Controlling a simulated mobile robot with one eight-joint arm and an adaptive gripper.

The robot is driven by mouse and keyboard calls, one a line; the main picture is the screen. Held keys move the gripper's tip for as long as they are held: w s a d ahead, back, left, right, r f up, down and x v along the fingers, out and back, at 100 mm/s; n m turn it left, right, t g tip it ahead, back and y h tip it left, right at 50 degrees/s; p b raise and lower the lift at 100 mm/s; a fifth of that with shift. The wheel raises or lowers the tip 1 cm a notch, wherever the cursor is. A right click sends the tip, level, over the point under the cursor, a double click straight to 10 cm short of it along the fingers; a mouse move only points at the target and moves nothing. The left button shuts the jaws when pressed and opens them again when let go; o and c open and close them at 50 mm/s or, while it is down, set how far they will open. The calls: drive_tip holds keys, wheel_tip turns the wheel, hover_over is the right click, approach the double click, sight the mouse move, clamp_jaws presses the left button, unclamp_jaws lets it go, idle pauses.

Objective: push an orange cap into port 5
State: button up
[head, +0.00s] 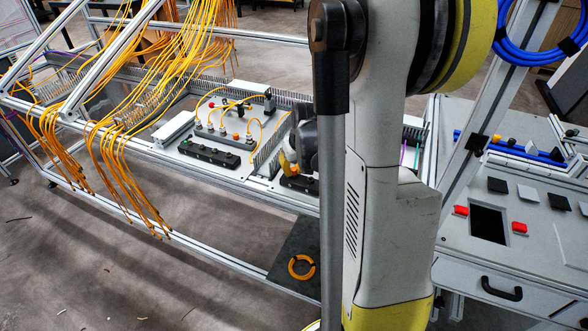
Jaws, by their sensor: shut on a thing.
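My gripper (293,163) is mostly hidden behind my own arm, left of the picture's middle. A small orange spot, an orange cap (295,169), shows at its fingertips, and the fingers appear shut on it. The cap is just above a black port block (298,184), partly hidden by my arm. I cannot tell whether the cap touches the block or sits in a port. A second black port block (208,153) lies to the left on the panel. Port numbers are too small to read.
Behind is another block (222,137) with yellow cables plugged in. Bundles of yellow cables (125,175) hang over the aluminium frame at left. An orange ring (301,267) lies on a dark plate (290,240) below. A grey control desk (510,250) stands at right.

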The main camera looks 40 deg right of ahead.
drive_tip(key=shift+f, duration=0.1)
idle(0.3)
drive_tip(key=o, duration=1.3)
drive_tip(key=shift+r+p, duration=2.85)
drive_tip(key=shift+r, duration=0.95)
